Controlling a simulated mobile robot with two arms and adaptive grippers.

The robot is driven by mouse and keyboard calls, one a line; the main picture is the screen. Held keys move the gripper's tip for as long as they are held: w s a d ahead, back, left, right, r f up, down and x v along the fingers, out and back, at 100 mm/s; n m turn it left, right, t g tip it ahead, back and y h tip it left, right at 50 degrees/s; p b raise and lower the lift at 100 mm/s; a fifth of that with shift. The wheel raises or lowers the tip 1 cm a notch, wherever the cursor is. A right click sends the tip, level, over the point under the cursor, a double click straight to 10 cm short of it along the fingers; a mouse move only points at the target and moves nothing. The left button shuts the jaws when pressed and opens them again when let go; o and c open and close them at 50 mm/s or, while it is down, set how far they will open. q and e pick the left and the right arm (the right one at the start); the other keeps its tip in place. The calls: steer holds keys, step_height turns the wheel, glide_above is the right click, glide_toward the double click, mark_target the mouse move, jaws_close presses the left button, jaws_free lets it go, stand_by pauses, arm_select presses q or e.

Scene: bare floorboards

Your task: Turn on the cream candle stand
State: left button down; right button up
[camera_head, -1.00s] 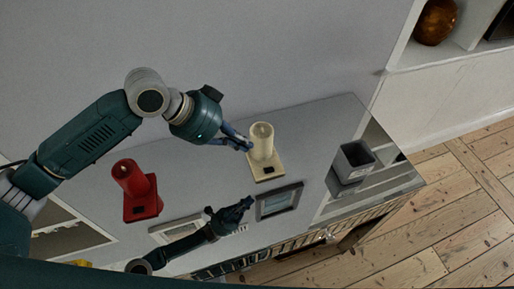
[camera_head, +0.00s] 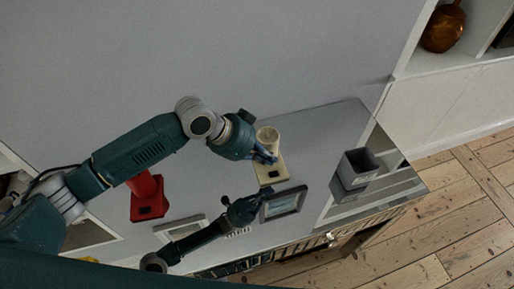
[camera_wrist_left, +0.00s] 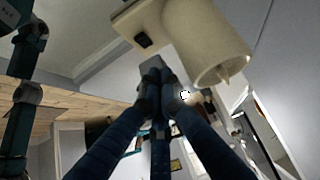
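The cream candle stand (camera_head: 266,174) stands upright on the grey tabletop, with a thick candle on a flat base. A dark switch (camera_head: 273,174) sits on its base and also shows in the left wrist view (camera_wrist_left: 143,40). My left gripper (camera_head: 271,159) is shut and empty, beside the candle and close to the switch. In the left wrist view its fingertips (camera_wrist_left: 153,66) are together just below the switch; I cannot tell if they touch it. My right gripper (camera_head: 255,203) is lower, near a picture frame; its finger opening is unclear.
A red candle stand (camera_head: 148,205) is at left, partly hidden by my left arm. A grey square cup (camera_head: 362,160) stands at right. A picture frame (camera_head: 284,204) lies below the cream stand. Open tabletop lies between the cream stand and the cup.

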mark_target(272, 173)
arm_select(q)
step_height(272, 173, down, 4)
steer(key=shift+d+r+p, duration=0.1)
steer(key=shift+p, duration=0.3)
steer(key=shift+f, duration=0.55)
arm_select(e)
steer(key=shift+s+r, duration=0.3)
steer(key=shift+r, duration=0.3)
arm_select(q)
steer(key=shift+s+a+f+b, duration=0.1)
steer(key=shift+a+f+b, duration=0.2)
steer(key=shift+f+b, duration=0.35)
steer(key=shift+r+p, duration=0.15)
steer(key=shift+p, duration=0.15)
steer(key=shift+w+d+r+p, duration=0.15)
steer(key=shift+d, duration=0.2)
steer(key=shift+w+d+r+p, duration=0.15)
steer(key=shift+d, duration=0.2)
arm_select(e)
steer(key=shift+a+f, duration=0.1)
steer(key=shift+a, duration=0.05)
